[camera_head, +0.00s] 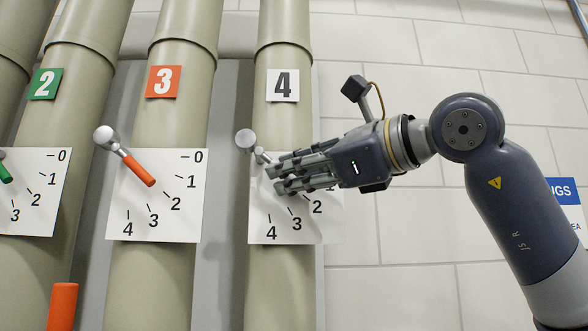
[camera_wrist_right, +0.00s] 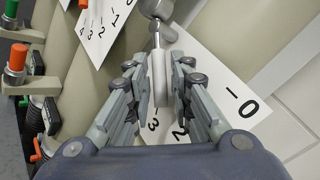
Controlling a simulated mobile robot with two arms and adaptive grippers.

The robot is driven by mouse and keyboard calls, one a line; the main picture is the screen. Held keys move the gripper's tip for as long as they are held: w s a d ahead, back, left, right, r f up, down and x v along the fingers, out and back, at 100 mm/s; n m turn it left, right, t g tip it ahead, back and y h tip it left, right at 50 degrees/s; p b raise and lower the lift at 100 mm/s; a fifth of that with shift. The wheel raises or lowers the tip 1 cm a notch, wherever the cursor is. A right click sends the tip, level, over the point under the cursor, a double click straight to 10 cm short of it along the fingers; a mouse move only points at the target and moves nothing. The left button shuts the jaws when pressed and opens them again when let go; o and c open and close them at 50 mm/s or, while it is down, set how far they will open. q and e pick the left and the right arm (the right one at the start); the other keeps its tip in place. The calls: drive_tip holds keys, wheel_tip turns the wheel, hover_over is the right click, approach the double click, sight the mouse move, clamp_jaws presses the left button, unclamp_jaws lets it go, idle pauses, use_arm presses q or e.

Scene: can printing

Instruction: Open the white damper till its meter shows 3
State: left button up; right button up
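The white damper (camera_head: 246,140) is on the pipe under the white "4" plate. Its metal shaft and round knob show left of my fingers in the head view; its handle is hidden there. Its white meter (camera_head: 262,215) shows 2, 3 and 4, with the upper numbers covered. My right gripper (camera_head: 272,172) reaches in from the right over the meter. In the right wrist view, the white handle (camera_wrist_right: 159,80) lies between the two fingers (camera_wrist_right: 160,78), with narrow gaps seeming to show beside it. The exact reading is hidden. My left gripper is not in view.
To the left, the orange damper (camera_head: 137,168) on pipe 3 points near 2, and a green damper (camera_head: 5,174) shows at the left edge. An orange post (camera_head: 62,306) stands at the lower left. The tiled wall (camera_head: 400,270) below my right arm is clear.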

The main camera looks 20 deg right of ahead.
drive_tip(key=shift+w+a, duration=0.1)
clamp_jaws()
use_arm(q)
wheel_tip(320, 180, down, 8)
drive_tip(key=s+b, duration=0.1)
drive_tip(key=b, duration=0.7)
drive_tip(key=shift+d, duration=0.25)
use_arm(e)
drive_tip(key=m+t, duration=0.1)
drive_tip(key=a+f+m+t, duration=0.1)
drive_tip(key=m, duration=0.1)
drive_tip(key=shift+w+a+f+t+y, duration=0.2)
drive_tip(key=shift+f+t+y, duration=0.1)
drive_tip(key=shift+t+y, duration=0.1)
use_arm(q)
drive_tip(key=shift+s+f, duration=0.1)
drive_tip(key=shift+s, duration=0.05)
use_arm(e)
unclamp_jaws()
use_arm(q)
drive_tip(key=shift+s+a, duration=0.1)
use_arm(e)
drive_tip(key=shift+s, duration=0.1)
